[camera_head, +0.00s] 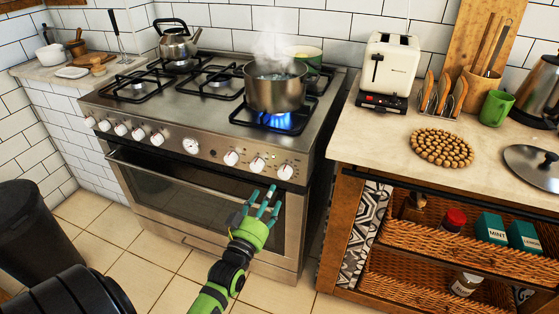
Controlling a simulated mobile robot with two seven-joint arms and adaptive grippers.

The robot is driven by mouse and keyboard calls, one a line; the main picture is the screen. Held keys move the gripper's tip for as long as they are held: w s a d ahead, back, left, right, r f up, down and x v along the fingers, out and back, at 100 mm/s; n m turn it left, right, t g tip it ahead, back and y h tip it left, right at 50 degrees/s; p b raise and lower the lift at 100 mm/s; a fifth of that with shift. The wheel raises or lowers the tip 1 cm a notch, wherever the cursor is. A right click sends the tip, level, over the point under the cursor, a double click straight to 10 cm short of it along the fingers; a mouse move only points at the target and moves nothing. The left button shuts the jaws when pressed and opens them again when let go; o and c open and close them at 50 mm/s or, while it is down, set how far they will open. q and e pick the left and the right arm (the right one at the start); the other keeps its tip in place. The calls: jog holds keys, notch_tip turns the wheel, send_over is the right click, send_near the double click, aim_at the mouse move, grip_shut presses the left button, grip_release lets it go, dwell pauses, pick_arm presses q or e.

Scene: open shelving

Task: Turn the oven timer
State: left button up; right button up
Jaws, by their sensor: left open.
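The oven timer (190,145) is a round white-faced dial in the middle of the stove's steel front panel, between two groups of white knobs. The oven door (170,195) below it is closed. My left gripper (264,200), green with teal fingertips, is in front of the right part of the oven door, below the right-hand knobs (257,164). It is open, with nothing visible between its fingers. It is apart from the timer, lower and to its right. My right gripper is not in view.
A steaming pot (275,88) sits over a lit blue flame (280,121) on the front right burner. A kettle (177,46) stands at the back left. A dark bin (30,235) is at the left. The counter unit (345,150) stands right of the stove.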

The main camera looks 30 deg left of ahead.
aim_at(284, 176)
pick_arm(q)
jog(key=shift+g+h, duration=0.4)
jog(key=shift+g, duration=0.3)
jog(key=w, duration=0.2)
jog(key=w+p, duration=0.1)
jog(key=w, duration=0.2)
jog(key=w+r+p, duration=0.1)
jog(key=w, duration=0.2)
jog(key=shift+a, duration=0.4)
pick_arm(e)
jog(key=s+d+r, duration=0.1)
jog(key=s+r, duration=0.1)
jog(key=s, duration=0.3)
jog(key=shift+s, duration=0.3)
pick_arm(q)
jog(key=shift+c, duration=0.4)
jog(key=shift+s, duration=0.1)
jog(key=c, duration=1.1)
jog(key=shift+m, duration=0.3)
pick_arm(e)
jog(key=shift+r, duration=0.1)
